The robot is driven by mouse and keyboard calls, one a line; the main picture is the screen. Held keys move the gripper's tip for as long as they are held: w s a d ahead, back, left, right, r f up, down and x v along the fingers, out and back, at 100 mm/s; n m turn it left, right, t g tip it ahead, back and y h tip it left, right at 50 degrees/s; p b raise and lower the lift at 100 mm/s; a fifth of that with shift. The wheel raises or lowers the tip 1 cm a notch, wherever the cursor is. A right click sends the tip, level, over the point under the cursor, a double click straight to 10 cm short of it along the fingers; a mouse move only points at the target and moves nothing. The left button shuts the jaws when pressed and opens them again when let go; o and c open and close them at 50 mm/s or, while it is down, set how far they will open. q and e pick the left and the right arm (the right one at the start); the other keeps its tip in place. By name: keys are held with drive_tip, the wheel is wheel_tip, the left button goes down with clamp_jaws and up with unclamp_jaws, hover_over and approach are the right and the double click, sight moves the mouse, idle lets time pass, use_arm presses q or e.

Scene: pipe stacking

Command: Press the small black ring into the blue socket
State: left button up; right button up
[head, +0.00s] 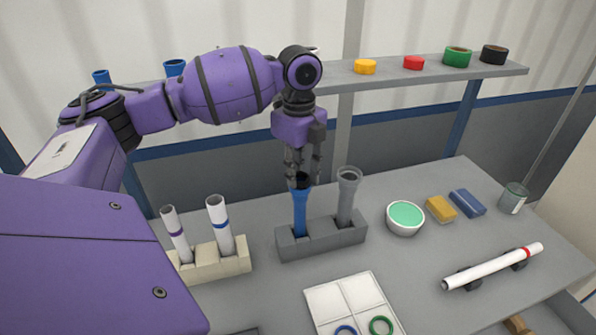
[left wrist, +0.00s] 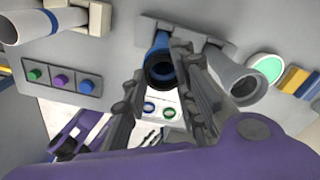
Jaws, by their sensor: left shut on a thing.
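The blue socket (head: 301,213) is the flared top of a blue pipe standing upright in a grey block. It also shows in the left wrist view (left wrist: 158,42). The small black ring (left wrist: 160,74) is at the mouth of the socket, between my finger ends; whether it is fully seated cannot be told. My left gripper (head: 303,178) points down over the socket and is shut on the ring. It also shows in the left wrist view (left wrist: 166,70). My right gripper is not in view.
A grey pipe (head: 347,200) stands close to the right in the same grey block (head: 322,240). White pipes (head: 219,225) stand in a cream holder at left. A bowl with green contents (head: 405,217) and sponges stand at right. A white tray (head: 350,297) with rings lies in front.

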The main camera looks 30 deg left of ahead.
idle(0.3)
use_arm(q)
drive_tip(key=o, duration=0.9)
drive_tip(key=shift+c, duration=0.2)
drive_tip(key=o, duration=0.4)
